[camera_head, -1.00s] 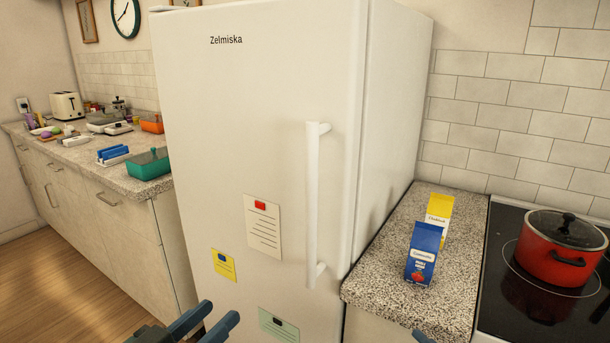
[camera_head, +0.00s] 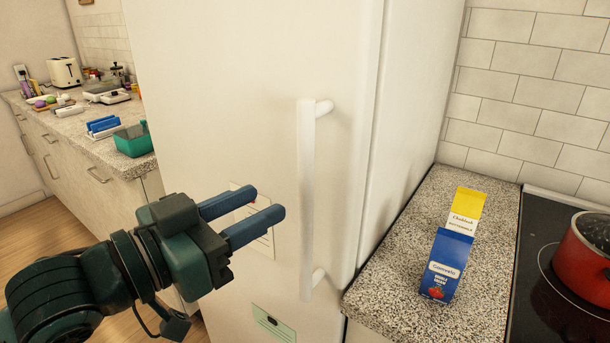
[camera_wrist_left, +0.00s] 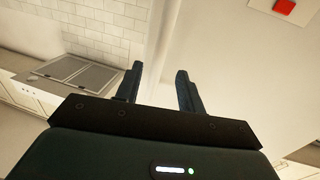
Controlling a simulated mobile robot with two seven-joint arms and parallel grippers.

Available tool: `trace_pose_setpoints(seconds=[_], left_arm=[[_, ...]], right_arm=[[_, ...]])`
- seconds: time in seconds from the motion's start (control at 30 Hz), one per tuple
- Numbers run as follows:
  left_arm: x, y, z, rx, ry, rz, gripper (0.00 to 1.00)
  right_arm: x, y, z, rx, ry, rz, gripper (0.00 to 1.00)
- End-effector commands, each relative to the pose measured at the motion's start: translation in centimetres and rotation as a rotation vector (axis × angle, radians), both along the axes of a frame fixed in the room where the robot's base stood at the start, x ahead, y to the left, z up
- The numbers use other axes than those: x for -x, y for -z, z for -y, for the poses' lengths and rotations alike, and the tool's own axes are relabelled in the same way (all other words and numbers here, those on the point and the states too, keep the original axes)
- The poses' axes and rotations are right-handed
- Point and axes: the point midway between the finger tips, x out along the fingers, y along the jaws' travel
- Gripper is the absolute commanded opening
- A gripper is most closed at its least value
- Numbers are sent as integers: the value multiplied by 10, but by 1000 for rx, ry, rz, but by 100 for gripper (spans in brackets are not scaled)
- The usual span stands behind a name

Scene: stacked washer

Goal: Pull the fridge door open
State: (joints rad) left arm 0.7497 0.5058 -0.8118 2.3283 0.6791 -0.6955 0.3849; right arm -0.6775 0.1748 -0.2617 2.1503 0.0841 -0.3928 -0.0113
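The white fridge door (camera_head: 230,110) is closed in the head view. Its long white vertical handle (camera_head: 307,190) is on the door's right side. My left gripper (camera_head: 266,202) is open and empty, in front of the door and left of the handle, with its blue fingers pointing right toward it. The left wrist view shows the two parted fingers (camera_wrist_left: 159,76) with a pale upright strip beyond them; I cannot tell for sure whether it is the handle. The gripper looks apart from the handle. My right gripper is not in view.
Right of the fridge, a granite counter (camera_head: 405,250) bears a blue carton (camera_head: 445,265) and a yellow-and-white carton (camera_head: 466,210). A red pot (camera_head: 585,255) stands on the black stove. A left counter (camera_head: 120,165) holds a teal container (camera_head: 133,140). Papers hang on the door.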

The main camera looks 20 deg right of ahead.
Motion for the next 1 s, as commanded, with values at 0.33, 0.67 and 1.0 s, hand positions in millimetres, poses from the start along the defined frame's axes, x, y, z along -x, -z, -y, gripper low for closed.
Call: trace_pose_setpoints(seconds=[0.33, 0.67, 1.0], left_arm=[[-30, -1, 63, 1, 2, 0, 39], [-40, 0, 80, -1, 0, 2, 39], [-40, 0, 80, 0, 0, 2, 27]], right_arm=[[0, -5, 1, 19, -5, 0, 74], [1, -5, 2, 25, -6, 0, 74], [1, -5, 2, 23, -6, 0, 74]])
